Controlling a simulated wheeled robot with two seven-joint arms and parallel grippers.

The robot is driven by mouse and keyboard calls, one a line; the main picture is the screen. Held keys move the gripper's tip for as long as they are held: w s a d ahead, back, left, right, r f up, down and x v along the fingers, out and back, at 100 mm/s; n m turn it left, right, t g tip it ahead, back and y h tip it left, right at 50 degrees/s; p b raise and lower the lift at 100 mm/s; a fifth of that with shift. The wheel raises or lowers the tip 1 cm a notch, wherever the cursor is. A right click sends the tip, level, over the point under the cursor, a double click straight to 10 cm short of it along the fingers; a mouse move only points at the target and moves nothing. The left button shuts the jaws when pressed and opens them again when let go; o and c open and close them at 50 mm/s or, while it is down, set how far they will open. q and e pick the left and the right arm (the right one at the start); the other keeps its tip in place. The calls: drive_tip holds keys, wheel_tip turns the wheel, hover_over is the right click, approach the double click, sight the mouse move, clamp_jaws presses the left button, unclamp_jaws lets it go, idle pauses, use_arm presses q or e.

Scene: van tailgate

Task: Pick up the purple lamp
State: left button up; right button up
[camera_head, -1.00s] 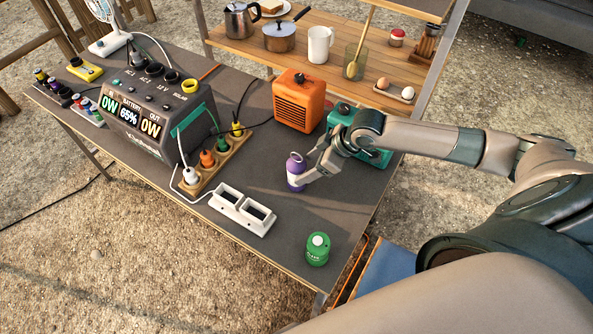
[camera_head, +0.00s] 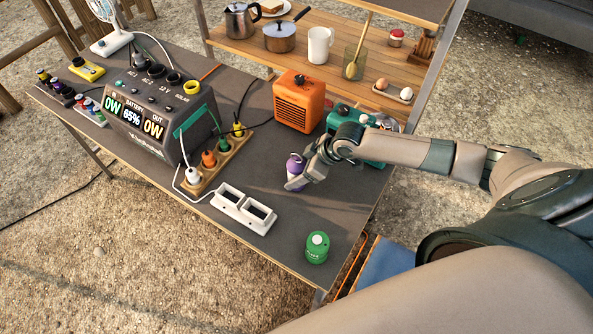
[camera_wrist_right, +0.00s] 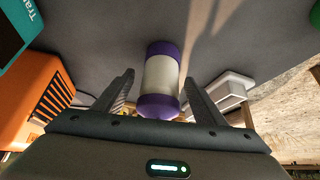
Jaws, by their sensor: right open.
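The purple lamp (camera_head: 295,167) stands on the dark table in the head view, partly hidden by my right gripper (camera_head: 305,178). In the right wrist view the lamp (camera_wrist_right: 161,80) shows purple ends and a pale middle. My right gripper (camera_wrist_right: 158,98) is open there, with one finger on each side of the lamp. A gap shows between the lamp and each finger. My left gripper is not in view.
An orange heater (camera_head: 300,101) and a teal box (camera_head: 371,150) stand behind the lamp. A white two-slot holder (camera_head: 243,209) lies to its left and a green canister (camera_head: 317,247) nearer the front edge. A power strip (camera_head: 217,163) sits beside the power station (camera_head: 158,112).

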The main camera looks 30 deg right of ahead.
drive_tip(key=shift+w+a+f, duration=0.15)
drive_tip(key=shift+w+f, duration=0.05)
drive_tip(key=shift+f, duration=0.25)
drive_tip(key=c, duration=1.3)
drive_tip(key=shift+o, duration=0.2)
drive_tip(key=shift+r, duration=0.1)
